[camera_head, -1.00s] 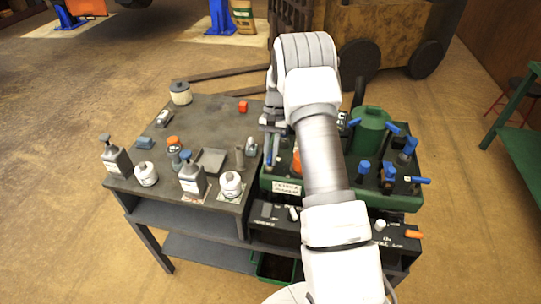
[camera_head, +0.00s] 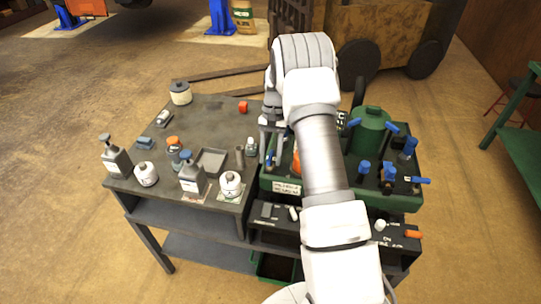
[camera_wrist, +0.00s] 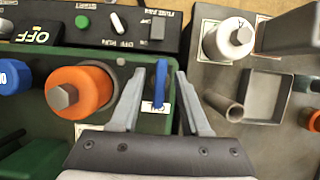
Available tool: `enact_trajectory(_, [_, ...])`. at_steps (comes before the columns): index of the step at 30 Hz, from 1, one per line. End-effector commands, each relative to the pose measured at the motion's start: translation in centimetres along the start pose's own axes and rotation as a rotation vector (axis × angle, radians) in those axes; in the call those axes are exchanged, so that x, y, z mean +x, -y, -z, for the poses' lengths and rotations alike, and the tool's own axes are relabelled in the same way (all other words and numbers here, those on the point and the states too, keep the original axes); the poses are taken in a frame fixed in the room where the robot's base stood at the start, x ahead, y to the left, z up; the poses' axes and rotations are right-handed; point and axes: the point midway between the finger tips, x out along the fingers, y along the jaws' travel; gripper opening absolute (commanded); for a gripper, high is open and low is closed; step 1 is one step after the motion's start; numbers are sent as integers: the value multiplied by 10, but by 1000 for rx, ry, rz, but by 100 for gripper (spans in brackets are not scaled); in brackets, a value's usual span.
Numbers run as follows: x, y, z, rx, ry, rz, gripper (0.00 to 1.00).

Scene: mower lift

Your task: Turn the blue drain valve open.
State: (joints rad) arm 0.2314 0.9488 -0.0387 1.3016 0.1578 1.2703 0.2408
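A thin blue lever (camera_wrist: 161,84), which looks like the drain valve handle, stands near the edge of the green machine top in the wrist view. A small white label lies below it, partly hidden. My gripper (camera_wrist: 160,73) is open, with one finger on each side of the lever and visible gaps between. In the head view the blue lever (camera_head: 269,159) shows at the left edge of the green unit (camera_head: 395,202). My gripper (camera_head: 271,127) is just above it there, its fingers hard to make out.
An orange cap with a hex top (camera_wrist: 77,95) is close left of my gripper. A switch panel (camera_wrist: 125,25) runs along the wrist view's top. The grey table (camera_head: 207,118) holds bottles, a tray (camera_head: 212,161) and a short tube (camera_wrist: 224,105), close right of the fingers.

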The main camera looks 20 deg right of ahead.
Motion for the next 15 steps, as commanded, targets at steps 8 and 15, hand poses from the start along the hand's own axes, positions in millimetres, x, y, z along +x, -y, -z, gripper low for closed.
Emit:
enact_trajectory(8, [-10, 0, 1, 1, -2, 1, 46])
enact_trajectory(15, [-59, 0, 1, 1, -6, 2, 46])
